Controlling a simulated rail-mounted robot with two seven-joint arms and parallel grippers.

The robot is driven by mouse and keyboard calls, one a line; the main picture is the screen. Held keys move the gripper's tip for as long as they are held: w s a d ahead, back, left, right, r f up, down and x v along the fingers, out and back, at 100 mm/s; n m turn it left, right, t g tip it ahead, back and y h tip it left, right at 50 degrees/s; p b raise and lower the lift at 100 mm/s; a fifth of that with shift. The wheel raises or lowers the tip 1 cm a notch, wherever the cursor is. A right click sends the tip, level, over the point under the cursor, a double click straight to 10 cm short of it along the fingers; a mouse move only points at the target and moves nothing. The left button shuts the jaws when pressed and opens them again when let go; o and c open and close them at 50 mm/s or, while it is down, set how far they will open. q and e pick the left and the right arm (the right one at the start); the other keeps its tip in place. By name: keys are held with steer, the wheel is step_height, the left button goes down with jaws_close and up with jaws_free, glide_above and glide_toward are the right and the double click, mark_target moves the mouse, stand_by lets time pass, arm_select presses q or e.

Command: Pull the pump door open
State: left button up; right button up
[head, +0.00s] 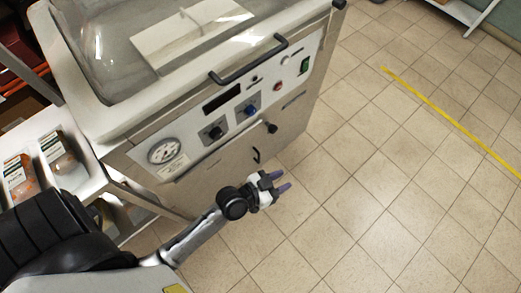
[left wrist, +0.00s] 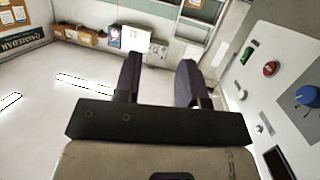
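The pump door (head: 222,171) is the plain metal front of the packing machine below its control panel, and it looks shut. A small dark handle (head: 257,155) is on it, and a black knob (head: 271,128) sits above the handle near the panel's lower edge. My left gripper (head: 278,181) is in front of the door, just below and right of the handle in the head view, apart from it. Its two purple fingers are spread with nothing between them, as the left wrist view (left wrist: 158,80) also shows. My left forearm covers part of the door's lower area. My right gripper is not in view.
The control panel carries a gauge (head: 164,151), knobs and a green switch (head: 305,66); a bar handle (head: 249,61) is on the lid above. Tiled floor to the right is clear, with a yellow line (head: 450,120).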

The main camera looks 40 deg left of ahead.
arm_select(q)
steer(key=w+a+f+n+t+y+b, duration=0.2)
steer(key=w+f+n+t+y+b, duration=0.15)
steer(key=f+b, duration=0.65)
steer(key=n+g+y+b, duration=0.5)
steer(key=n+y+b, duration=0.5)
steer(key=y+b, duration=0.65)
glide_toward(259, 160)
steer(key=shift+g+h, duration=0.25)
steer(key=shift+h, duration=0.25)
steer(key=b+x, duration=0.1)
steer(key=x, duration=0.2)
steer(key=b+x, duration=0.2)
steer(key=x, duration=0.1)
steer(key=r+b+x, duration=0.1)
steer(key=b+x, duration=0.1)
steer(key=x, duration=0.1)
steer(key=shift+a, duration=0.1)
steer(key=shift+w+a+r+b, duration=0.15)
steer(key=shift+w+a+b, duration=0.25)
steer(key=shift+a+b, duration=0.1)
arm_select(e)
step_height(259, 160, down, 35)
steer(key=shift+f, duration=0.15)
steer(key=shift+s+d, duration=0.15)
